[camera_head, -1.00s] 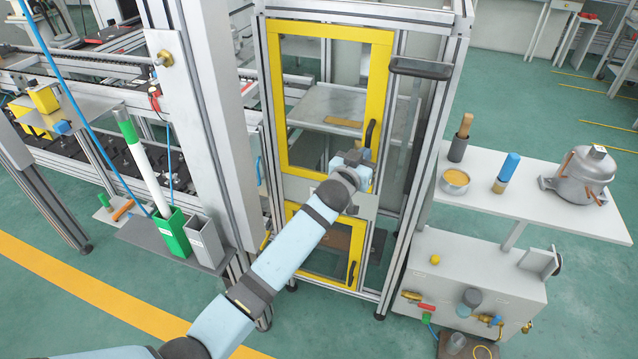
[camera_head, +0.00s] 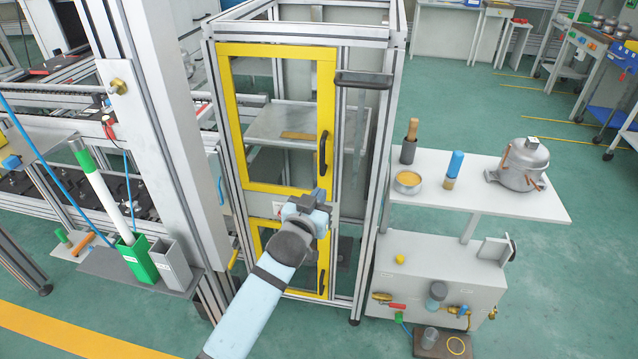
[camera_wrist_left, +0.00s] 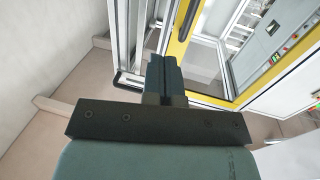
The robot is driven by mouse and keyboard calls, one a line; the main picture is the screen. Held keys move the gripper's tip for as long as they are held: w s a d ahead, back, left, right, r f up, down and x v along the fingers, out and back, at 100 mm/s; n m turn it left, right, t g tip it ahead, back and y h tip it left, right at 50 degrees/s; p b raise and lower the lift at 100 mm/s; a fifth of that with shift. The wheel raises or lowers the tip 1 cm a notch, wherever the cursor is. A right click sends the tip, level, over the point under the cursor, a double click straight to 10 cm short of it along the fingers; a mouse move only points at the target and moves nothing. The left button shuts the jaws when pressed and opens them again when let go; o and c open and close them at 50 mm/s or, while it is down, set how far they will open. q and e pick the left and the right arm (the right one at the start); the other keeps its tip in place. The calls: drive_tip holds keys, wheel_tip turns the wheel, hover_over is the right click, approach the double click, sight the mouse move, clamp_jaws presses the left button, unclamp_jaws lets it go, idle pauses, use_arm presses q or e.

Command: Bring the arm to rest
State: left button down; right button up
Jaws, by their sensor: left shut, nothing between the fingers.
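My left arm comes in from the bottom of the head view. Its gripper (camera_head: 318,200) is in front of the yellow-framed cabinet door (camera_head: 228,120), near the lower end of the upper door's black handle (camera_head: 323,152). I cannot tell from the head view whether it touches the door. In the left wrist view the two dark fingers (camera_wrist_left: 164,72) are together with nothing between them. The yellow frame (camera_wrist_left: 182,38) and a dark handle (camera_wrist_left: 190,18) show beyond the fingers. My right gripper is not in view.
A grey box with valves (camera_head: 440,275) stands below. Green and grey holders (camera_head: 138,260) and an aluminium post (camera_head: 165,150) are on the left. Green floor is open at right.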

use_arm(q)
drive_tip(key=s+a+f+g+y, duration=0.15)
drive_tip(key=s+a+f, duration=0.45)
drive_tip(key=s, duration=0.6)
drive_tip(key=s+a+f+n+g, duration=0.1)
drive_tip(key=s+a+f+g, duration=0.25)
drive_tip(key=s+f, duration=0.65)
drive_tip(key=s+a+f+g+y, duration=0.1)
drive_tip(key=s+a+f, duration=0.5)
drive_tip(key=s, duration=0.7)
wheel_tip(320, 180, up, 12)
drive_tip(key=p, duration=1.3)
drive_tip(key=shift+w+f, duration=0.2)
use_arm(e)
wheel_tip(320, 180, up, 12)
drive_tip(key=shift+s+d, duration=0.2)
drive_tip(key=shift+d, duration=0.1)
